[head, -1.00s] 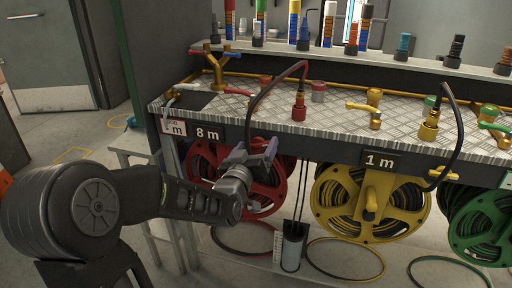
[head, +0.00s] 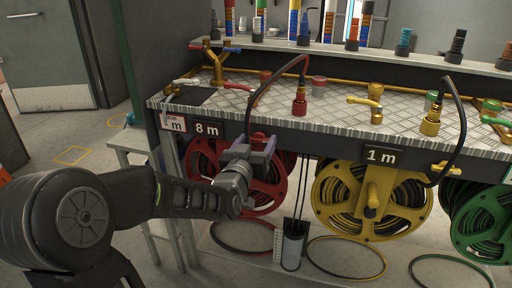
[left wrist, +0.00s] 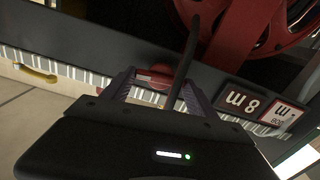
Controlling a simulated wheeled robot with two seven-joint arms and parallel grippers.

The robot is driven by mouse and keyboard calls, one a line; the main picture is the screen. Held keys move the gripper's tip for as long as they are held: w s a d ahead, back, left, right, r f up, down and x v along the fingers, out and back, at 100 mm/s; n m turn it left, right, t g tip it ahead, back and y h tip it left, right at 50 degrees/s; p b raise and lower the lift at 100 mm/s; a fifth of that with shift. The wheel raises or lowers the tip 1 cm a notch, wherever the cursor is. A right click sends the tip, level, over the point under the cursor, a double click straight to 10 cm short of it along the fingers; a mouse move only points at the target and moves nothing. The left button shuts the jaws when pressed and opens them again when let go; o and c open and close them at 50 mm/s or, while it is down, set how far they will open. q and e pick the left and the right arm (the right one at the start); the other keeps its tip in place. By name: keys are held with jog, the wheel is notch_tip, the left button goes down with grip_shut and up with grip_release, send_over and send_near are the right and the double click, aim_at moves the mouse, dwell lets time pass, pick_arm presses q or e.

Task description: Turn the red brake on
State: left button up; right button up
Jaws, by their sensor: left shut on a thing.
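My left gripper (head: 262,143) is at the dark front panel, just right of the "8 m" label and above the red hose reel (head: 268,202). In the left wrist view its two fingers (left wrist: 157,88) stand either side of a small red part, which looks like the red brake (left wrist: 155,76). The gripper is shut on it. The red reel also shows in the left wrist view (left wrist: 232,40). My right gripper is not in view.
A black hose (head: 256,92) arches from the red connector (head: 299,104) down past my left gripper. The yellow reel (head: 330,200) and yellow brake (head: 443,169) are to the right. The patterned bench top (head: 335,112) overhangs the panel.

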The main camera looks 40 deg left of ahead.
pick_arm(q)
jog(key=shift+m, duration=0.8)
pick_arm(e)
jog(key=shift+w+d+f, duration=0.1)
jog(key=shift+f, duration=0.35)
pick_arm(q)
jog(key=o, duration=1.4)
jog(key=shift+c, duration=0.2)
